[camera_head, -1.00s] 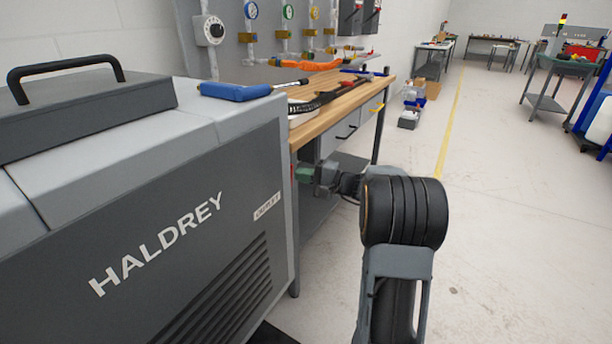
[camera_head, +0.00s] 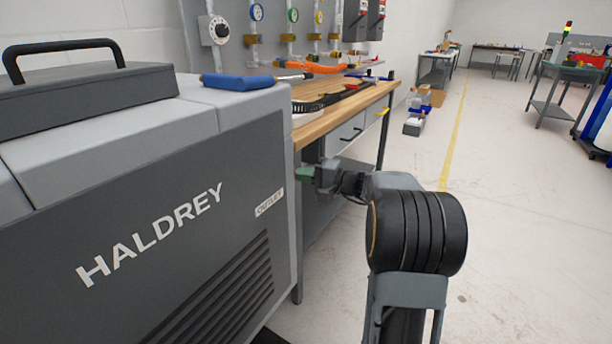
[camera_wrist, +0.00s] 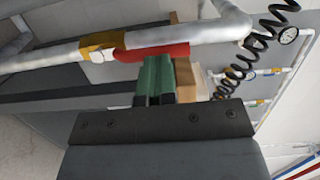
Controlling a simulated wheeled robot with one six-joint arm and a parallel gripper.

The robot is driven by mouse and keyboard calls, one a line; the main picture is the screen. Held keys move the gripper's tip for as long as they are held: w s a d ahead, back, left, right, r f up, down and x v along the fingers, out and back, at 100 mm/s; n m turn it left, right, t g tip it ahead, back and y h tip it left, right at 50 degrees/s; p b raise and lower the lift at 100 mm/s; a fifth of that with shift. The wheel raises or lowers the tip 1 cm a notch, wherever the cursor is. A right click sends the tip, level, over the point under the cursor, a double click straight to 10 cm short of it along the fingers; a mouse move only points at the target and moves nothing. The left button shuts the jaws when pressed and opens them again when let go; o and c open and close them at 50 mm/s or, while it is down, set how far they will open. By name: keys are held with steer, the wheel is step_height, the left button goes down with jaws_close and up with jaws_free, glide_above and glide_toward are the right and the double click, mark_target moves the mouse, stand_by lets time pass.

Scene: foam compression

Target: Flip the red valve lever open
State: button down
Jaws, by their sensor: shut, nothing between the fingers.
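In the wrist view, the red valve lever (camera_wrist: 152,52) lies along a whitish pipe (camera_wrist: 190,34), beside a yellow valve body (camera_wrist: 102,44). The lever runs roughly in line with the pipe. My gripper (camera_wrist: 166,60) has green fingers, shut together with nothing between them. Their tips are at the right part of the lever and overlap its lower edge in the picture; I cannot tell if they touch it. In the head view my gripper (camera_head: 305,173) is just past the right edge of the HALDREY machine. The lever is hidden there.
The grey HALDREY machine (camera_head: 110,185) fills the left. A workbench (camera_head: 335,119) with tools stands behind it. In the wrist view a black coiled hose (camera_wrist: 240,75) hangs at right of the fingers.

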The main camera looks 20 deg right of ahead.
steer(key=w+d+p+v, duration=0.2)
steer(key=v, duration=1.1)
steer(key=s+a+r+n+g+h+p, duration=0.1)
steer(key=s+a+r+g+h+p, duration=0.2)
steer(key=a+p, duration=0.45)
steer(key=s+a+r+n+g+p, duration=0.25)
steer(key=a+r+g+p, duration=0.3)
steer(key=a, duration=0.45)
steer(key=s+a+r+n+h+p, duration=0.2)
steer(key=s+r+h+p, duration=0.2)
steer(key=s+p, duration=0.2)
steer(key=s+a+r+n+h+p, duration=0.2)
steer(key=s+r+h+p, duration=0.3)
steer(key=p, duration=0.3)
steer(key=shift+s+n+g+h, duration=0.35)
steer(key=shift+s+n, duration=0.1)
steer(key=shift+s, duration=0.4)
